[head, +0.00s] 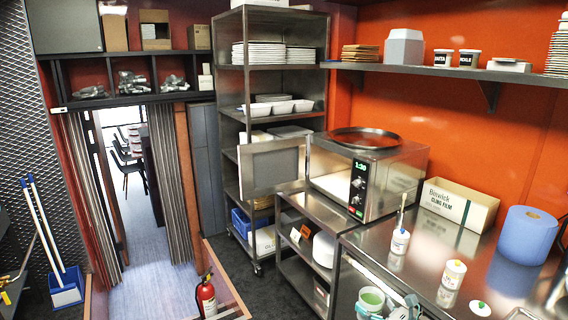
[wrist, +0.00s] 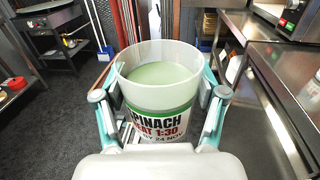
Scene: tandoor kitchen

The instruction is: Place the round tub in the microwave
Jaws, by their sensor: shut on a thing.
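The round tub (wrist: 158,105) is a clear tub of pale green food with a label reading "SPINACH" and "1:30". It is upright between the two fingers of my gripper (wrist: 160,93), which is shut on it. In the head view the tub (head: 371,299) shows at the bottom edge, in front of the counter, and my gripper there is mostly cut off. The steel microwave (head: 398,180) stands on the counter at the back. Its door (head: 271,166) is swung open to the left, and its lit inside (head: 332,183) is partly visible. A round tray (head: 366,139) lies on its top.
On the steel counter (head: 425,262) are a cling film box (head: 458,207), a blue paper roll (head: 527,235), a pot with a brush (head: 400,240) and small white pots (head: 453,273). A tall rack (head: 272,90) stands behind the open door. A fire extinguisher (head: 206,297) stands on the floor.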

